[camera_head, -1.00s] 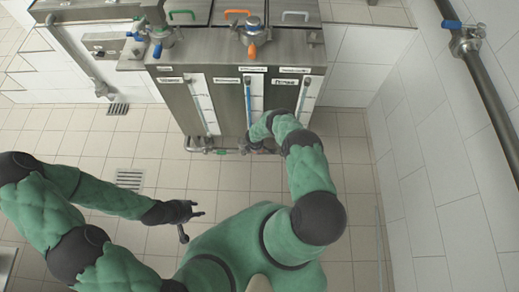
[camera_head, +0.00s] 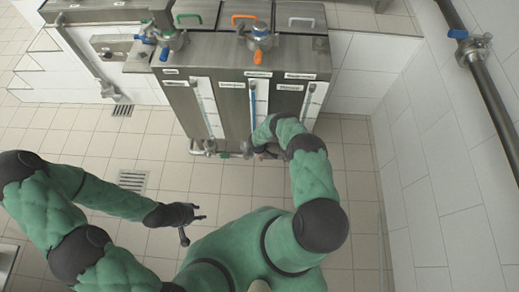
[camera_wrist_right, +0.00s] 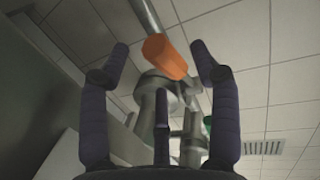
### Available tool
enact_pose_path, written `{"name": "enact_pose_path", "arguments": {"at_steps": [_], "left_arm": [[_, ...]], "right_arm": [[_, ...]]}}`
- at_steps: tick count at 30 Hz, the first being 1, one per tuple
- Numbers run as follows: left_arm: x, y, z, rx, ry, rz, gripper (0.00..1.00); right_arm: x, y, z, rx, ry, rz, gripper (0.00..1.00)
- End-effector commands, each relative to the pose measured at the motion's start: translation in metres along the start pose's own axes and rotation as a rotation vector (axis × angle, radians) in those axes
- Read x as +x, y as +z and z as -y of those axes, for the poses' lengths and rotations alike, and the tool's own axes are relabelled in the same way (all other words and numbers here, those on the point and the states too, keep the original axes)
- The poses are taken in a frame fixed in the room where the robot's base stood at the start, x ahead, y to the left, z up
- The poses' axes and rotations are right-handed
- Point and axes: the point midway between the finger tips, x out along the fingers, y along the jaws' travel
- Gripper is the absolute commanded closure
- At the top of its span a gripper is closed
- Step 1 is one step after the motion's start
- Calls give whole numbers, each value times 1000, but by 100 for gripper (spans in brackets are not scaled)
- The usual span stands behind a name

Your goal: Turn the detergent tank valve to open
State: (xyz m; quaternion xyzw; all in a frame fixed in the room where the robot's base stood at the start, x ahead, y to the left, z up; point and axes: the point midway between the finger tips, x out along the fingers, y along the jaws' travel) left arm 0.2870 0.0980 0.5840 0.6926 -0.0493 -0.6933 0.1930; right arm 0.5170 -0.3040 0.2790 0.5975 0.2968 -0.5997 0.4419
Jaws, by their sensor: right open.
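The steel detergent tank (camera_head: 233,105) has several upright level gauges and a pipe with valves low along its front. In the right wrist view an orange valve handle (camera_wrist_right: 165,57) lies slanted between the spread fingers of my right gripper (camera_wrist_right: 158,48). The fingers are open and do not visibly grip it. A grey metal valve body (camera_wrist_right: 152,95) shows behind the handle. In the head view my right forearm hides most of that gripper and the orange handle at the tank's base. My left gripper (camera_head: 193,222) is open and empty above the floor, well away from the tank.
Top valves with a blue handle (camera_head: 164,54) and an orange handle (camera_head: 260,55) sit on the tank. A pipe with a blue-handled valve (camera_head: 473,46) runs along the right wall. A floor drain (camera_head: 132,180) lies left; the tiled floor is clear.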

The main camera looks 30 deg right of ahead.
Motion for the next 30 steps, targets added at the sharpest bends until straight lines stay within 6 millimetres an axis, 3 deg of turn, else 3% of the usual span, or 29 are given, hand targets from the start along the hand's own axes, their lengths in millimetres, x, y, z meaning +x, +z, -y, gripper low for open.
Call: {"name": "enact_pose_path", "arguments": {"at_steps": [24,30], "left_arm": [[0,0,0,0,0,0,60],[0,0,0,0,0,0,60]], "right_arm": [[-91,-1,0,-2,1,-1,37],[-107,0,0,-1,0,-1,37]]}}
